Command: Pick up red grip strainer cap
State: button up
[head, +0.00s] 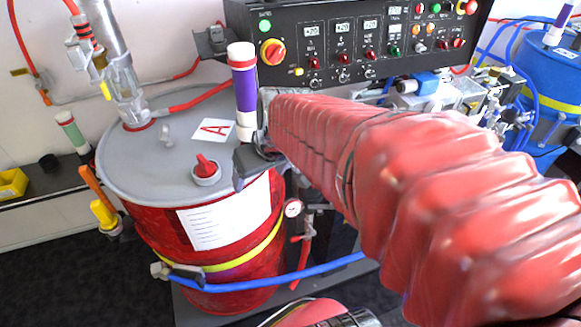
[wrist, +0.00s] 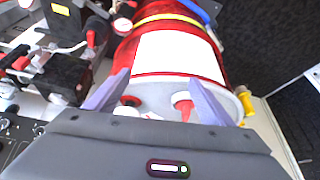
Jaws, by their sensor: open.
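The red grip strainer cap (head: 205,168) sits on the grey lid (head: 130,172) of a red drum (head: 215,285), near its front edge. It has a raised red grip on a pale round base. In the wrist view the cap (wrist: 183,104) shows between my fingers, closer to the right one. My gripper (head: 250,160) is at the right edge of the lid in the head view, to the right of the cap and largely hidden by my red-sleeved arm. In the wrist view my gripper (wrist: 160,78) is open, its two fingers spread, with nothing held.
A purple and white cylinder (head: 243,90) stands upright behind my gripper. A clear fitting (head: 122,90) with a pipe rises from the lid's back left. A black control panel (head: 350,40) is behind. A blue hose (head: 300,275) crosses the drum's front. A blue drum (head: 550,70) stands right.

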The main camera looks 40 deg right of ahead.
jog(key=w+d+f+m, duration=0.1)
jog(key=d+f, duration=0.5)
jog(key=d, duration=0.4)
jog(key=w+d+f+m+h, duration=0.1)
jog(key=d+f, duration=0.5)
jog(key=d, duration=0.4)
jog(key=shift+w+d+f+g, duration=0.25)
jog(key=shift+d+g, duration=0.1)
jog(key=shift+g, duration=0.05)
jog(key=shift+f, duration=0.1)
send_over(310, 194)
jog(key=d, duration=0.2)
jog(key=shift+w+a+f, duration=0.1)
jog(key=shift+w+f, duration=0.1)
jog(key=shift+f, duration=1.75)
jog(key=shift+w+f, duration=0.2)
jog(key=shift+f, duration=1.7)
jog(key=shift+f, duration=0.15)
jog(key=shift+x, duration=2.5)
